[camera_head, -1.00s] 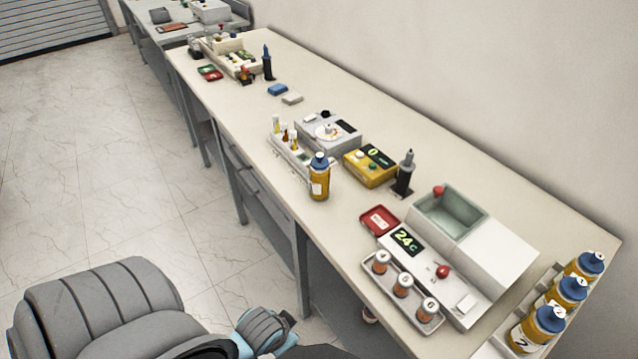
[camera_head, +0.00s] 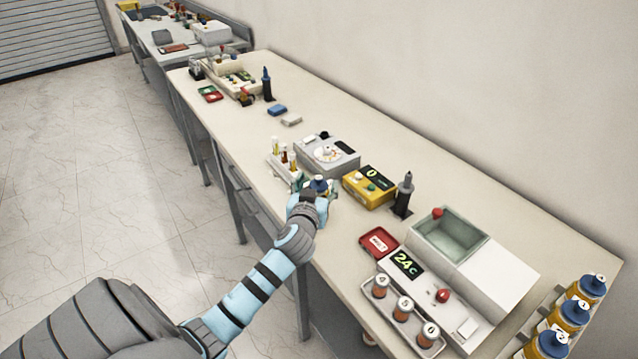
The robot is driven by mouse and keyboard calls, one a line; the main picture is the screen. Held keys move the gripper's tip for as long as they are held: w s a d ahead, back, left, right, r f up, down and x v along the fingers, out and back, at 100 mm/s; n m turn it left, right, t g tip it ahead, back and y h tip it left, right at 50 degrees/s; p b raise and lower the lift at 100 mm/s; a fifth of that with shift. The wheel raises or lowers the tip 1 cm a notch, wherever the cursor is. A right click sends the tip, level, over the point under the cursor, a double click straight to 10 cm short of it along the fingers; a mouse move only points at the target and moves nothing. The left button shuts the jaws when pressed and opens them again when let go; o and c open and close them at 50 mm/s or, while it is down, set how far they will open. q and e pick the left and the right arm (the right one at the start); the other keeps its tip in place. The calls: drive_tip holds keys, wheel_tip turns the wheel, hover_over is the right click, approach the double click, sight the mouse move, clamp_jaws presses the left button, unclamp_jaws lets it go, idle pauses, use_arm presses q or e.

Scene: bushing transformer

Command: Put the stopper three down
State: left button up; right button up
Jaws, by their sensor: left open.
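A blue stopper (camera_head: 320,183) with a white top shows just past my left gripper (camera_head: 318,192), near the front edge of the bench; its number is too small to read. The amber bottle under it is hidden behind my gripper and arm. My left gripper is open, its fingers at the sides of the blue stopper; I cannot tell if they touch it. My right gripper is not in view.
A rack of vials (camera_head: 283,160), a white round-dial device (camera_head: 327,157) and a yellow device (camera_head: 369,188) stand close by. A black pen-like tool (camera_head: 404,193), a red tray (camera_head: 379,243), a white bath unit (camera_head: 450,240) and several blue-capped bottles (camera_head: 569,315) stand to the right.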

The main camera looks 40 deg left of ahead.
sight(318, 179)
use_arm(q)
drive_tip(key=x, duration=0.4)
drive_tip(key=shift+s, duration=0.2)
drive_tip(key=c, duration=1.3)
drive_tip(key=shift+r, duration=0.2)
